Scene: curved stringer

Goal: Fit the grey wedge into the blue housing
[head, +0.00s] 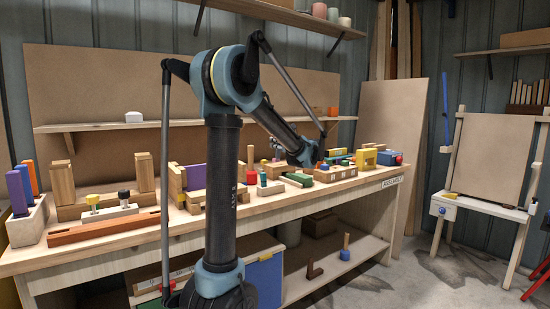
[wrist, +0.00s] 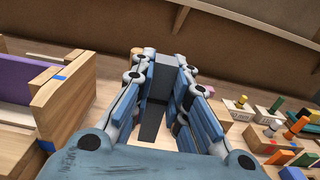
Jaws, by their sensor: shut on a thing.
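The grey wedge (wrist: 163,76) sits between the fingers of my gripper (wrist: 165,88) in the wrist view, with a grey face showing along its length. The fingers are shut on it, and their pads hide its sides. In the head view my gripper (head: 302,156) is low over the right half of the workbench, and the wedge cannot be made out there. A small blue block (head: 384,158) with a red part beside it stands near the bench's right end; I cannot tell whether this is the blue housing. No clear blue housing shows in the wrist view.
In the wrist view a wooden block assembly (wrist: 62,98) with a purple panel stands close on the left. Wooden blocks with coloured pegs (wrist: 268,143) stand on the right.

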